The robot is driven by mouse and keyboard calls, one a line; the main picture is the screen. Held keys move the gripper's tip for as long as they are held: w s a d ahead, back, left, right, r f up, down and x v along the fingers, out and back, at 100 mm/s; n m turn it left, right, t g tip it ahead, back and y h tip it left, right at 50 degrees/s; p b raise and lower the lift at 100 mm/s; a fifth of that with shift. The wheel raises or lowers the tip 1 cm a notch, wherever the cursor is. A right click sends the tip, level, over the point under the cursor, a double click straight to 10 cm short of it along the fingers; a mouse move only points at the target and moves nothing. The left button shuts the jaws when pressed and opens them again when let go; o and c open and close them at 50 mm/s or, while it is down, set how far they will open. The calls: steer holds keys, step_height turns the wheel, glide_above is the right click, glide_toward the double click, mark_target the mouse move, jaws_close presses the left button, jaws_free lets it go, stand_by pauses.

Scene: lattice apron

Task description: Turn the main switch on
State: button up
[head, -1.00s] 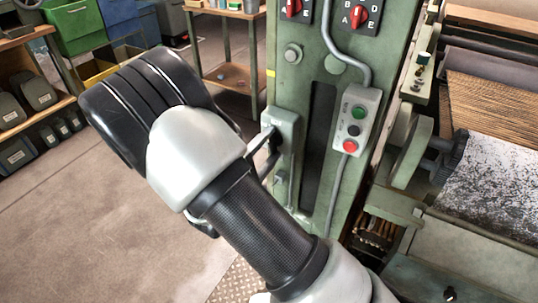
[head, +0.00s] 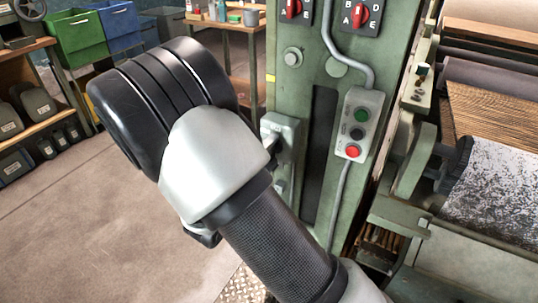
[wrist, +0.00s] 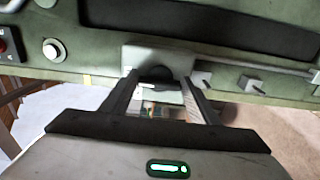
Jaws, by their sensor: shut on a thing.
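The main switch appears to be the grey box (head: 279,134) on the left side of the green machine column, partly hidden behind my arm in the head view. The wrist view shows its grey housing (wrist: 178,58) with a dark round handle (wrist: 156,72) at its front. My gripper (wrist: 158,84) has one finger on each side of this handle and is shut on it. The exact contact and the handle's angle are hard to make out. In the head view my wrist and forearm hide the fingertips.
A control box (head: 355,124) with green, black and red buttons sits right of the switch on the column (head: 305,70). Red rotary selectors (head: 362,14) are above. Machine rollers (head: 490,185) lie at the right. Floor (head: 80,225) at left is clear.

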steer(key=o, duration=1)
steer(key=shift+o, duration=0.2)
steer(key=shift+s+a, duration=0.1)
steer(key=p+v, duration=0.2)
steer(key=v, duration=1.5)
steer(key=shift+s, duration=0.15)
